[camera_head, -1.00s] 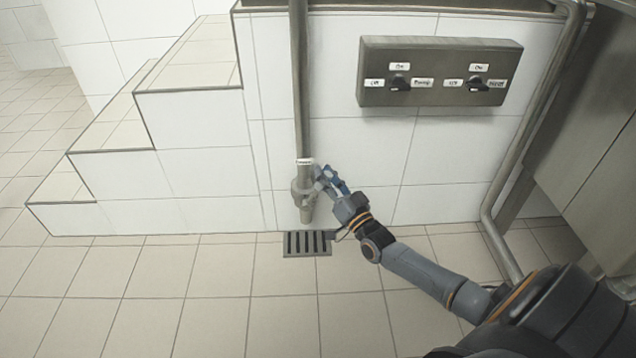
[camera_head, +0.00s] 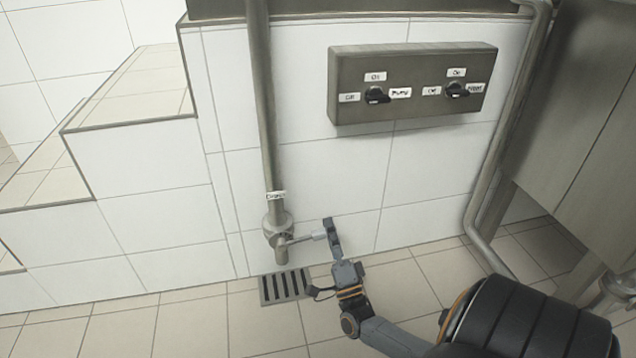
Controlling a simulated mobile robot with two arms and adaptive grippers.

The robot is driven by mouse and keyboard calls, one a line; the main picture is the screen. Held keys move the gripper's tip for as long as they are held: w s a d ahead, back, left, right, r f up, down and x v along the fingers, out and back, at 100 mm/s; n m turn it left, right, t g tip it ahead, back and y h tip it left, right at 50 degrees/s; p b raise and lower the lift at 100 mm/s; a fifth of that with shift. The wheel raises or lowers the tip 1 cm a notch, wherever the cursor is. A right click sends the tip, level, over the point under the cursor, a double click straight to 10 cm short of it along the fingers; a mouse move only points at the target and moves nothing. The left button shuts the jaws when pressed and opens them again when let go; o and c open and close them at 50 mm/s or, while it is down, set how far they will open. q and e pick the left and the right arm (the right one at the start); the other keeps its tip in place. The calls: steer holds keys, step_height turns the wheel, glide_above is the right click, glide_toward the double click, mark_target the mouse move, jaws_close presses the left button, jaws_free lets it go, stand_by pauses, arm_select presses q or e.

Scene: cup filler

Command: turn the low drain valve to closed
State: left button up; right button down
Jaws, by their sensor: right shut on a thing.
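The drain valve (camera_head: 277,223) sits low on a vertical grey pipe (camera_head: 262,110) in front of the white tiled wall. A small label (camera_head: 276,196) is on the pipe just above it. Its light grey lever (camera_head: 304,238) sticks out to the right, nearly level, across the pipe's line. The short spout (camera_head: 281,252) points down below the valve. My right gripper (camera_head: 331,235) is shut on the outer end of the lever and partly hides it. My left gripper does not show.
A floor drain grate (camera_head: 286,287) lies below the valve. A control box (camera_head: 412,85) with two black knobs hangs on the wall above right. Tiled steps (camera_head: 120,90) rise at left. A bent pipe (camera_head: 500,150) and metal cabinet stand at right.

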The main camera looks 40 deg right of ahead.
steer(key=shift+s+f+m+g+h+b, duration=0.1)
steer(key=shift+f+m+g+h+b, duration=0.25)
steer(key=shift+f+m+h, duration=0.5)
steer(key=shift+s+f+m+g+h+b, duration=0.1)
steer(key=shift+f+m+g+h+b, duration=0.3)
steer(key=shift+m, duration=0.65)
steer(key=c, duration=1.1)
jaws_free()
steer(key=shift+w+r, duration=0.1)
steer(key=shift+r, duration=0.1)
step_height(320, 180, up, 10)
steer(key=shift+f, duration=0.1)
steer(key=shift+f, duration=0.1)
steer(key=shift+s+a+f+b, duration=0.3)
steer(key=shift+s+f, duration=0.85)
steer(key=shift+s, duration=1.2)
steer(key=shift+s+a+f+b, duration=0.15)
steer(key=shift+s+a+f, duration=0.3)
steer(key=shift+s+f, duration=1.35)
steer(key=shift+s+a+f+b, duration=0.3)
steer(key=shift+s+f, duration=0.2)
steer(key=shift+s, duration=2.45)
